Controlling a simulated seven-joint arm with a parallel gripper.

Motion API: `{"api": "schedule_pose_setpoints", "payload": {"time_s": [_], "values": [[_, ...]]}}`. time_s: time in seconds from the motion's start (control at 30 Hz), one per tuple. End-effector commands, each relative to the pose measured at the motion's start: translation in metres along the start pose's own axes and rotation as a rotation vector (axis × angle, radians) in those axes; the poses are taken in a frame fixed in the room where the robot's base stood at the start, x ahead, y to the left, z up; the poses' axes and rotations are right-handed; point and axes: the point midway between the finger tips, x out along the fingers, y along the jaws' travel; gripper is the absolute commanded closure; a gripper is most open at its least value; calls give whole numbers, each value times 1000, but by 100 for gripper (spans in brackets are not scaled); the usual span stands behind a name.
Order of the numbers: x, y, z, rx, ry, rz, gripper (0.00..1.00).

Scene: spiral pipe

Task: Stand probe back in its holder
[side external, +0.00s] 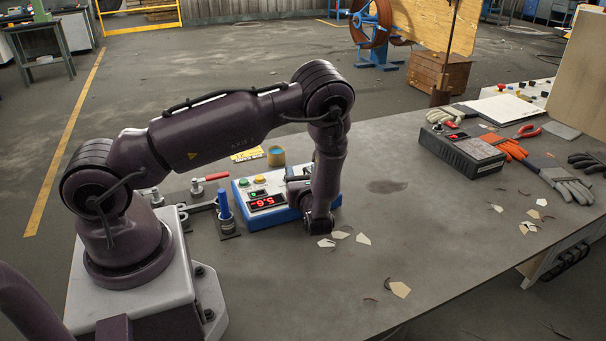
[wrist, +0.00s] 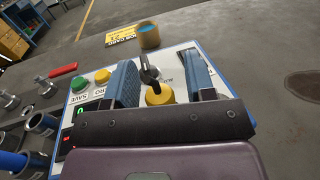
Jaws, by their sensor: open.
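My gripper (wrist: 162,75) is open above a white-topped gauge box with blue edges (wrist: 243,153); its blue-faced fingers are wide apart. Between them, in the wrist view, is a small dark upright piece (wrist: 149,72), which looks like the probe, with a round yellow part (wrist: 158,95) at its near end. Neither finger visibly touches it. I cannot tell whether it sits in a holder or stands on the panel. In the side view the gauge box (side external: 267,205) shows lit red digits, and my gripper (side external: 298,182) hides its right part.
A tan cup with blue contents (wrist: 149,36) stands just behind the box, beside a yellow label (wrist: 122,36). Metal fittings (wrist: 38,125) and a blue cylinder (side external: 223,206) are left of the box. Gloves (side external: 567,184) and a dark case (side external: 462,150) lie right. The middle bench is mostly clear.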

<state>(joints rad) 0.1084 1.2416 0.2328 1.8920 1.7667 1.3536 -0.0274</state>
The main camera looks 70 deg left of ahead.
Motion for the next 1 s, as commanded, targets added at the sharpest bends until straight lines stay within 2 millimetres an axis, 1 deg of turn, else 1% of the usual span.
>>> {"api": "schedule_pose_setpoints", "payload": {"time_s": [0.07,0.17,0.27,0.5,0.63,0.77,0.87,0.97,1.0], "values": [[0,0,4,-1,0,0,50],[-13,-1,3,1,1,-4,50],[-32,-1,3,1,1,-6,50],[-85,-1,3,0,0,-5,50],[-105,0,3,0,1,-3,50],[-116,0,4,-1,0,0,50],[-119,0,11,-29,14,31,50],[-119,4,33,-109,60,118,50],[-118,6,45,-156,89,169,50]]}}
